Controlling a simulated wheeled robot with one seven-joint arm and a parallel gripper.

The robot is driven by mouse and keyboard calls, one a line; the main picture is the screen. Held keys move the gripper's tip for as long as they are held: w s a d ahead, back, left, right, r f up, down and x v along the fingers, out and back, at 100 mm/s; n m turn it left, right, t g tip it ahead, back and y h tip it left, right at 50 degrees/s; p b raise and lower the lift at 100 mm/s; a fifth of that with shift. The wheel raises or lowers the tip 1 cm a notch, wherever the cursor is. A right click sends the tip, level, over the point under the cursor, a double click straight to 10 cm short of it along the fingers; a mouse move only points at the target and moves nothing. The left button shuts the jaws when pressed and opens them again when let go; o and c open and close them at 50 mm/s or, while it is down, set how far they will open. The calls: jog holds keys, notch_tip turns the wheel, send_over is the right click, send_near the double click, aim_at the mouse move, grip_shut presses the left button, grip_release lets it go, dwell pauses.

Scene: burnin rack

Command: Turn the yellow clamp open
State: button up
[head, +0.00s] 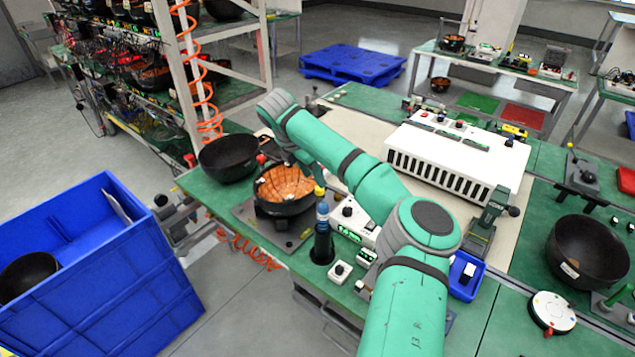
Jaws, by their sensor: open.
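A black bowl fixture (284,208) with an orange-brown inside sits on a dark base plate near the left edge of the green bench. A small yellow piece (319,190), which looks like the clamp, is at the bowl's right rim. My gripper (312,173) is small and mostly hidden by my green arm, just above and beside the yellow piece. It is open, with nothing seen in it. I cannot tell whether it touches the yellow piece, or how the clamp is turned.
A dark bottle with a blue top (322,232) stands close right of the bowl. An empty black bowl (229,157) is to the left. A white slotted box (457,162) fills the bench's back right. A blue bin (98,275) stands on the floor at left.

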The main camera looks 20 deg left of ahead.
jog(key=v, duration=0.5)
jog(key=shift+s+r, duration=0.1)
jog(key=shift+r, duration=0.25)
